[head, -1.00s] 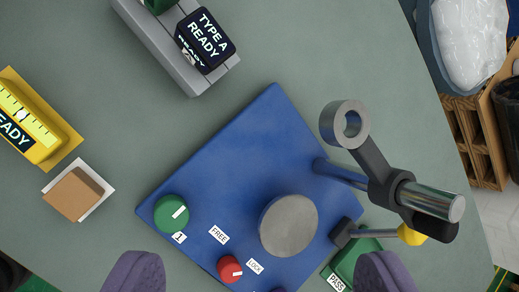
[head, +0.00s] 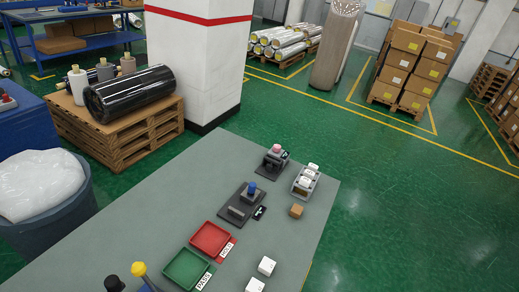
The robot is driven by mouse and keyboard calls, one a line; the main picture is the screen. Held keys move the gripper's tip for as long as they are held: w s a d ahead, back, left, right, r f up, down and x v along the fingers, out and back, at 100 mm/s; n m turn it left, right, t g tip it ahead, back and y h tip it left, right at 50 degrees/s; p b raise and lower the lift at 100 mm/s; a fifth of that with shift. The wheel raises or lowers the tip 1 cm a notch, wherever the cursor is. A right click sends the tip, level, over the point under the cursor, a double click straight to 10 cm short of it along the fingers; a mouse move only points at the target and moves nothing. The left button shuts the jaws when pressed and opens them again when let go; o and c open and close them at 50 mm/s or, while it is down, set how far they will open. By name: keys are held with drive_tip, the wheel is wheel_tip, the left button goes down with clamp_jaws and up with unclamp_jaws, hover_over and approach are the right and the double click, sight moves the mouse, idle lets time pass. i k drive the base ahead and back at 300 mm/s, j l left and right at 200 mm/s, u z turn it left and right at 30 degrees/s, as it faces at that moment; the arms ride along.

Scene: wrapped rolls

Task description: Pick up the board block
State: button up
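A small brown block (head: 296,210), likely the board block, sits on the grey-green table (head: 170,185) near its right edge. It is just in front of a grey holder (head: 306,181) with white pieces in it. White cubes (head: 267,266) stand closer on the table, one partly cut off by the bottom edge. My gripper is not in the present view, so whether it is open or shut is hidden.
A red tray (head: 212,238) and a green tray (head: 187,270) lie left of the block. Dark fixtures with a blue knob (head: 251,188) and a pink knob (head: 277,149) stand behind. A white column (head: 200,60) rises beyond the table.

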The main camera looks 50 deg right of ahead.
sight(296, 212)
drive_tip(key=z, duration=1.65)
drive_tip(key=i+u, duration=0.1)
drive_tip(key=u, duration=0.5)
drive_tip(key=i+l+u, duration=0.45)
drive_tip(key=l, duration=0.2)
drive_tip(key=l+u, duration=0.25)
drive_tip(key=i+l+u, duration=0.2)
drive_tip(key=l, duration=0.3)
drive_tip(key=i+l, duration=0.1)
drive_tip(key=l, duration=0.35)
drive_tip(key=i+l, duration=0.15)
drive_tip(key=l, duration=0.3)
drive_tip(key=i+l, duration=0.1)
drive_tip(key=l, duration=0.35)
drive_tip(key=i+l+u, duration=0.1)
drive_tip(key=l, duration=0.35)
